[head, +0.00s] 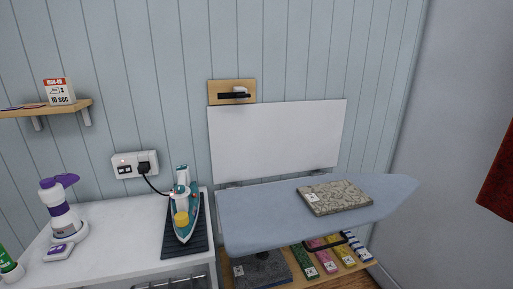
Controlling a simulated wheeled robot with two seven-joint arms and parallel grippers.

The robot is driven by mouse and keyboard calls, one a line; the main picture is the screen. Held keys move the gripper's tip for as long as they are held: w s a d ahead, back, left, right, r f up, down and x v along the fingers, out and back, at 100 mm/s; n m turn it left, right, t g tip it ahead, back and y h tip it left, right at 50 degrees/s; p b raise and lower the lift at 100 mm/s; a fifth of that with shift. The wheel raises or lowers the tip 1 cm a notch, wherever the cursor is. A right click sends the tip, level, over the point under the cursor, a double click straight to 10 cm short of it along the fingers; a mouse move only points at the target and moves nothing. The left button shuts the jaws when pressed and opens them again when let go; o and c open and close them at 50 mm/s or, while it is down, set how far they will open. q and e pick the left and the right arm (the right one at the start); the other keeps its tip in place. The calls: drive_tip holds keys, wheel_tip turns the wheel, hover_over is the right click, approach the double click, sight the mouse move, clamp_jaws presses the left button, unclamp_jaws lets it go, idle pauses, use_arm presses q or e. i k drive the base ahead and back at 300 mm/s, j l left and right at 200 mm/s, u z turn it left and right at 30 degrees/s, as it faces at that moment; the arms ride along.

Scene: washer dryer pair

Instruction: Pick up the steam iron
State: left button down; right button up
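The steam iron (184,210) is teal and white with a yellow cap or dial near its middle. It rests on a dark ribbed mat (200,240) at the right end of the white counter. Its black cord runs up to a plug in the wall socket (135,165). Neither of my grippers shows in the head view.
A blue-grey ironing board (260,213) stands right of the counter, with a speckled slab (335,196) on it. A purple and white device (62,212) stands on the counter's left. A wooden shelf (40,110) is on the wall. The counter's middle is clear.

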sight(184, 201)
drive_tip(key=i+l+z, duration=0.2)
drive_tip(key=i, duration=0.15)
drive_tip(key=i+z, duration=0.15)
drive_tip(key=i, duration=0.15)
drive_tip(key=u, duration=1.5)
drive_tip(key=i, duration=0.05)
